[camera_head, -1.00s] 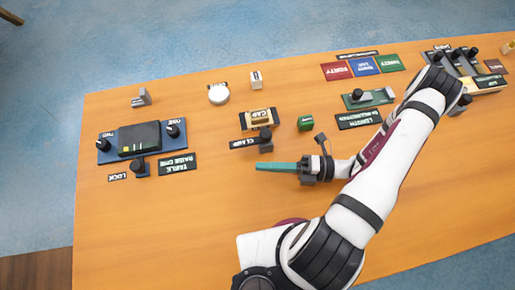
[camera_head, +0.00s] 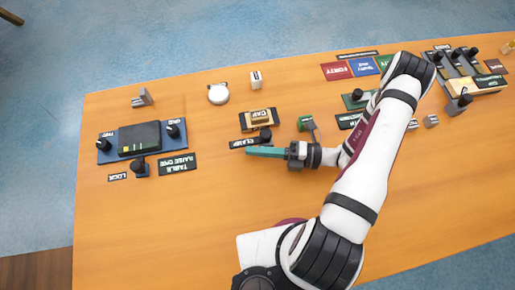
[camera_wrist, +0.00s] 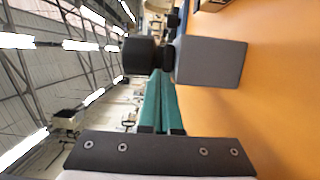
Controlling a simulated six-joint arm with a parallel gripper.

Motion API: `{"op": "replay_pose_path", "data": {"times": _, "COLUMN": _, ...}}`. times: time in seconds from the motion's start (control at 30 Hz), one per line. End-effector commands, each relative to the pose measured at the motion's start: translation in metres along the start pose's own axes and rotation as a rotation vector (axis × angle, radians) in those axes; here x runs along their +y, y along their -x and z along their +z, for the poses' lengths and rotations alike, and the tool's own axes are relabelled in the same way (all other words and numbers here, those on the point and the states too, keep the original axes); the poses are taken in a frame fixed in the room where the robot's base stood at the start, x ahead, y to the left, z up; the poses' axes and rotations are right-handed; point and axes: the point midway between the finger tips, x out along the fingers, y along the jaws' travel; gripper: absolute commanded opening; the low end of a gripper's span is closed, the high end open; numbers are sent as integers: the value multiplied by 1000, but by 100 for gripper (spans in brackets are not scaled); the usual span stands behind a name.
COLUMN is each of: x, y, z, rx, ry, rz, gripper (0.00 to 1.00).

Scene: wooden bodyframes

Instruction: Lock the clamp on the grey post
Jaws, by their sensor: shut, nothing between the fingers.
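The grey post (camera_wrist: 210,60) fills the upper middle of the wrist view, with a black clamp knob (camera_wrist: 140,56) joined to it by a short dark neck. In the head view the black knob (camera_head: 265,133) shows beside the CLAMP label (camera_head: 245,143), and the post below it is mostly hidden by my fingers. My gripper (camera_head: 248,151) points left with its teal fingers shut and empty, just on the near side of the post. In the wrist view the fingertips (camera_wrist: 158,76) line up with the neck between knob and post. I cannot tell whether they touch.
A tan-topped CAP block (camera_head: 258,118) sits just behind the clamp. A green block (camera_head: 305,123) stands to the right of it. A blue panel (camera_head: 110,153) with knobs lies at the left. The table (camera_head: 200,220) in front is clear.

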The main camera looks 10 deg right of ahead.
Motion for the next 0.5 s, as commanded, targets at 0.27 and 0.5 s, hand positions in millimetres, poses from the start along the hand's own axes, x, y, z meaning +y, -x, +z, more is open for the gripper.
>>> {"op": "replay_pose_path", "data": {"times": 0.27, "x": 0, "y": -2, "z": 0, "rx": -41, "ry": -1, "rz": 0, "gripper": 0}}
{"op": "replay_pose_path", "data": {"times": 0.5, "x": 0, "y": -3, "z": 2, "rx": -89, "ry": 0, "rz": 0, "gripper": 0}}
